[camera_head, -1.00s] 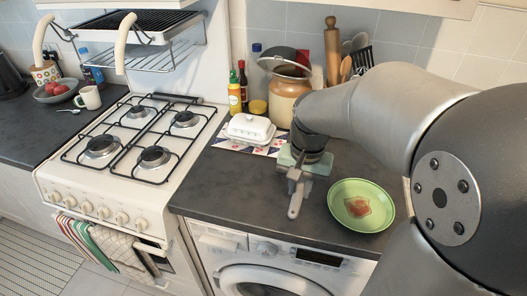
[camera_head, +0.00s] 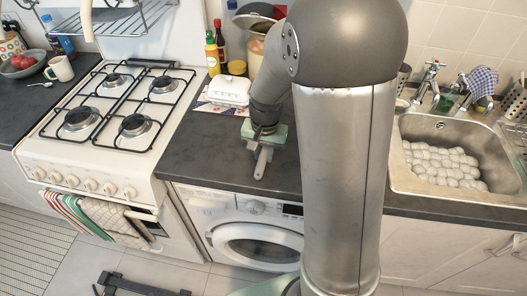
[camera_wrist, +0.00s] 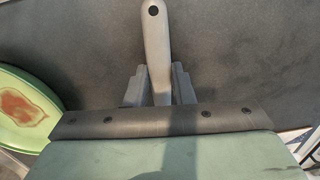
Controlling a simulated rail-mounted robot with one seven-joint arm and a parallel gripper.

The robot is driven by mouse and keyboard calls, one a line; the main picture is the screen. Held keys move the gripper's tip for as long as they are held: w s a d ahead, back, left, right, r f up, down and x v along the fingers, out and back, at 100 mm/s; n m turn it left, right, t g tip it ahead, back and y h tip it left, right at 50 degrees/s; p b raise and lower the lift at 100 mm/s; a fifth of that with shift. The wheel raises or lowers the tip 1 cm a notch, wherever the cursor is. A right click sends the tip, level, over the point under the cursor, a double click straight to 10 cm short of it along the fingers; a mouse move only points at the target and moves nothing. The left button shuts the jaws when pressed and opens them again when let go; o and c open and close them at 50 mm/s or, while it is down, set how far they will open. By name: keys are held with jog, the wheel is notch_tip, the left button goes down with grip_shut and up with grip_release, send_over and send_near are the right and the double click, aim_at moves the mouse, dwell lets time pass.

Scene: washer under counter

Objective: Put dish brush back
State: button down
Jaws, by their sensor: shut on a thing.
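A grey dish brush handle (camera_head: 263,163) points toward the counter's front edge, over the dark counter above the washer. My gripper (camera_head: 262,144) is shut on the brush. In the wrist view the pale grey handle (camera_wrist: 154,38), with a dark hole near its end, stands between both fingers of my gripper (camera_wrist: 158,88). The brush head is hidden behind the gripper body. I cannot tell whether the brush touches the counter.
The sink (camera_head: 398,178), full of white foam-like lumps, is at right beyond my arm. A green plate with a reddish stain (camera_wrist: 50,92) lies close by the gripper. A white butter dish (camera_head: 229,90) sits behind it, and the stove (camera_head: 90,165) is left.

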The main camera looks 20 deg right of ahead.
jog(key=shift+f, duration=0.25)
jog(key=c, duration=1.2)
grip_release()
jog(key=shift+r, duration=0.1)
jog(key=shift+c, duration=0.2)
notch_tip(320, 180, up, 17)
jog(key=b, duration=0.2)
jog(key=s+f+n, duration=0.3)
jog(key=s+f, duration=0.2)
jog(key=s, duration=0.4)
jog(key=s+a+f+n, duration=0.1)
jog(key=s+f+n, duration=0.2)
jog(key=s, duration=0.6)
jog(key=shift+s+a+f, duration=0.15)
jog(key=shift+s+f, duration=0.05)
jog(key=shift+f, duration=0.75)
